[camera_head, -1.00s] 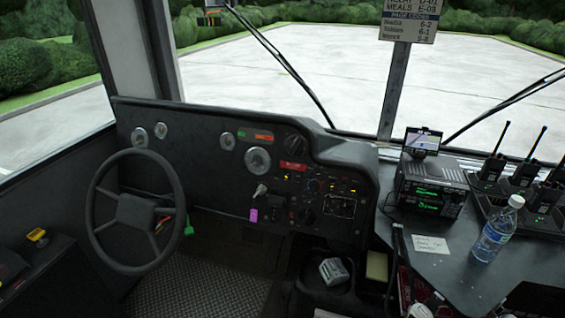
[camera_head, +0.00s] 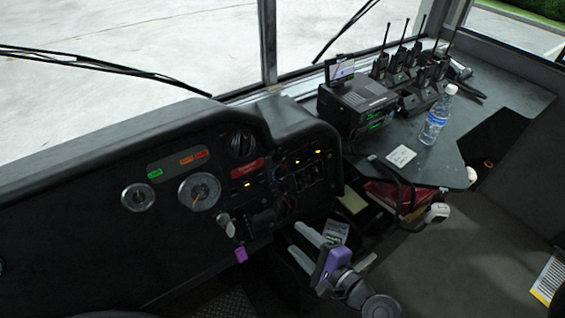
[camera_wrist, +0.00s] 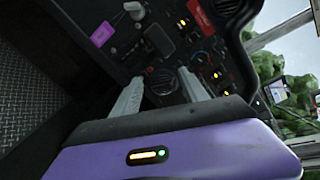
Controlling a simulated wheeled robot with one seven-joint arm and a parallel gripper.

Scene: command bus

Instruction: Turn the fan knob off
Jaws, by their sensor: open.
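The black dashboard panel (camera_head: 100,215) holds several knobs, and I cannot read which is the fan knob. A smaller knob with a coloured ring (camera_head: 279,173) is below the label. My gripper (camera_head: 294,238) is open and empty, low in front of the panel's right part. In the wrist view its two pale fingers (camera_wrist: 160,76) point at the panel, either side of a dark round fitting (camera_wrist: 163,82). They look apart from it.
A key-like lever (camera_head: 226,224) and a purple tag (camera_head: 241,255) stick out left of my gripper. A grey counter (camera_head: 445,155) at right carries a radio unit (camera_head: 355,100), handheld radios and a water bottle (camera_head: 436,118). A black cable hangs by the counter edge.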

